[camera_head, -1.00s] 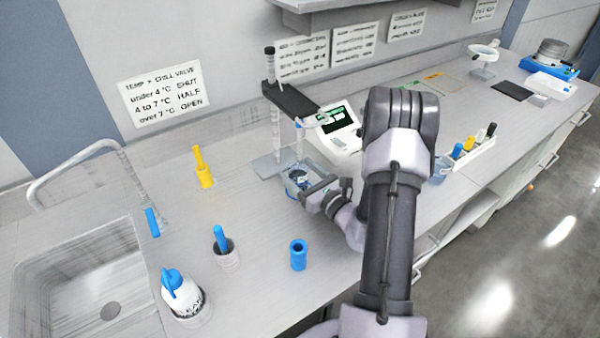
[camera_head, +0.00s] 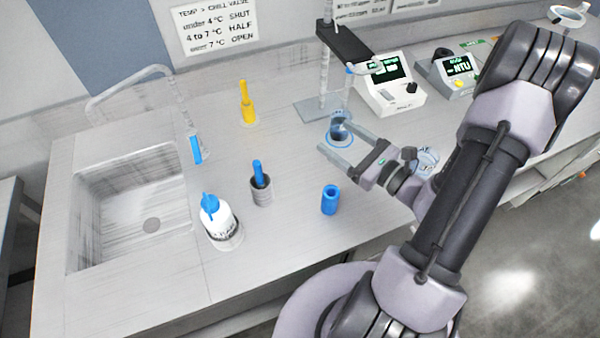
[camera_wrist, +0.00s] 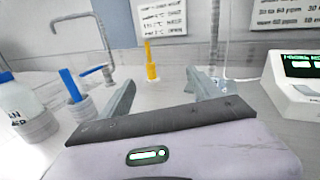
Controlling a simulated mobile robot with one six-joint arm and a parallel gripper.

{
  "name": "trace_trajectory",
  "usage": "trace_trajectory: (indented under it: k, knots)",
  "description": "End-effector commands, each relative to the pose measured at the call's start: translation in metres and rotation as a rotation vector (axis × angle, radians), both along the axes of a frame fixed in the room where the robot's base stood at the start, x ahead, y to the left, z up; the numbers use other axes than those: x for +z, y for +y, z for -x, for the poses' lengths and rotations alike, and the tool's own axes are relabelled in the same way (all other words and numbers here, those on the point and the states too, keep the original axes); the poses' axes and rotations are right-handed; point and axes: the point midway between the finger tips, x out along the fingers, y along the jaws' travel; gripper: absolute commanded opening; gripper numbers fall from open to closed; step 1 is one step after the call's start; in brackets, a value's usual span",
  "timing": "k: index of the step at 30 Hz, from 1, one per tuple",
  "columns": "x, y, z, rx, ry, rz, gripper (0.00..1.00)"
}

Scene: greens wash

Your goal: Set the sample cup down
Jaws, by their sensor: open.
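The sample cup (camera_head: 340,126), clear with a blue tint, stands upright by the front right corner of the probe stand's base plate (camera_head: 312,110). I cannot tell whether it rests on the plate or on the bench. My gripper (camera_head: 336,138) is open, its two pale fingers spread, with the tips close to the near side of the cup. Whether a finger touches the cup is unclear.
A probe stand (camera_head: 327,60) and a meter (camera_head: 390,97) stand behind the cup. A blue cylinder (camera_head: 330,200), a holder with a blue-handled tool (camera_head: 261,190) and a wash bottle (camera_head: 219,222) stand left. A yellow tool (camera_head: 247,105) and the sink (camera_head: 130,205) are farther left. A clear beaker (camera_head: 427,158) is partly behind my arm.

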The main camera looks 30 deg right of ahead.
Motion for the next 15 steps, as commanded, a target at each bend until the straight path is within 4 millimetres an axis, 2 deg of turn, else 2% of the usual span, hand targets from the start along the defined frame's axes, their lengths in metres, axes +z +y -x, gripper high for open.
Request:
trace_trajectory:
  k: [1,2,3,5,6,8,9,12,15]
  knots:
    - [0.029,0.048,-0.005,0.190,-0.012,0.095,0.73]
    - [0.043,0.082,-0.001,0.324,-0.011,0.162,0.73]
    - [0.057,0.126,0.011,0.506,-0.006,0.267,0.73]
    - [0.069,0.178,0.039,0.753,0.009,0.449,0.73]
    - [0.073,0.204,0.061,0.897,0.019,0.585,0.73]
    - [0.075,0.227,0.093,1.080,0.025,0.813,0.73]
    - [0.076,0.235,0.112,1.175,0.024,0.981,0.73]
    - [0.082,0.231,0.141,1.304,-0.014,1.416,0.73]
    - [0.101,0.218,0.147,1.289,-0.088,1.782,0.73]
